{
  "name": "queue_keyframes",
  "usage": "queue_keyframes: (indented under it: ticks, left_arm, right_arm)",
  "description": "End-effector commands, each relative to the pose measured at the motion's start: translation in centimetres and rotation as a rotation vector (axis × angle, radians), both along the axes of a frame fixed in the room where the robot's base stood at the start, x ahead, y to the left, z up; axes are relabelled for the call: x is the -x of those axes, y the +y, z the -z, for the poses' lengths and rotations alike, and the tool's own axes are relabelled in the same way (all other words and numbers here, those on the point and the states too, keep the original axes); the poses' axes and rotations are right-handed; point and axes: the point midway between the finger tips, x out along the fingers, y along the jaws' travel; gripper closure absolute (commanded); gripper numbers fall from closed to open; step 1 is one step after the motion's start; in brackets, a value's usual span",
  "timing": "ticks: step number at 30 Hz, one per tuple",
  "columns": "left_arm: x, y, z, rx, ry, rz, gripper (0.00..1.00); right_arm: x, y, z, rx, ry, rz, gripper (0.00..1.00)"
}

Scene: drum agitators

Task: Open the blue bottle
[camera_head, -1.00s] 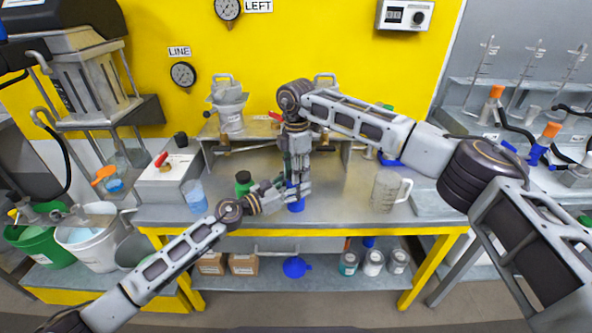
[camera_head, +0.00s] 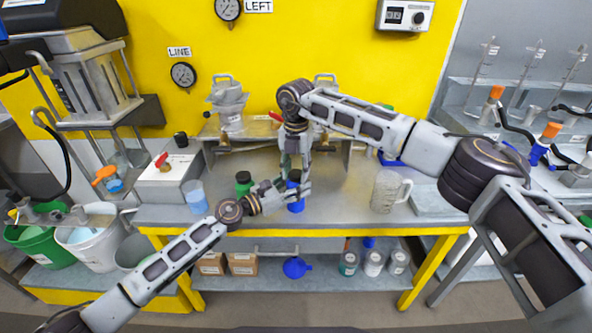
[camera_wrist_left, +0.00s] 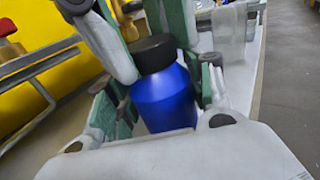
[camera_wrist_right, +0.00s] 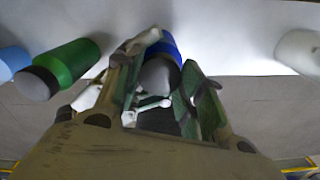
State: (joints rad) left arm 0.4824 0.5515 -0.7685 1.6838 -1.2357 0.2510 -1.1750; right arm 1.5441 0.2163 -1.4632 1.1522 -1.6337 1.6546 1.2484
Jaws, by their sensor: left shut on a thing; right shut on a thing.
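The blue bottle (camera_head: 296,206) stands upright at the front of the middle table. Its black cap (camera_wrist_left: 153,53) sits on top in the left wrist view. My left gripper (camera_head: 291,197) comes in low from the left and is shut around the bottle's body; its fingers flank the blue body (camera_wrist_left: 163,98) in the left wrist view. My right gripper (camera_head: 295,174) points down from above and is shut on the cap. In the right wrist view the cap (camera_wrist_right: 158,78) shows between its fingers, with the blue body behind. I cannot tell whether the cap is loose.
A green bottle (camera_head: 244,184) with a dark cap stands just left of my left gripper. A clear mug (camera_head: 388,192) stands to the right. A metal stand with pots (camera_head: 230,115) is behind.

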Motion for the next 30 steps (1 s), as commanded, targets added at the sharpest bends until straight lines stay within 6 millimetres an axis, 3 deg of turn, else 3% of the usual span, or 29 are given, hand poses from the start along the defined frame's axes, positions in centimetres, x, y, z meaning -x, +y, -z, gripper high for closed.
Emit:
queue_keyframes:
  ticks: [30]
  left_arm:
    - [-0.02, 0.07, 0.13, -0.001, 0.002, -0.001, 1.0]
  right_arm:
    - [-0.02, 0.0, -0.04, -0.002, 0.003, -0.832, 0.9]
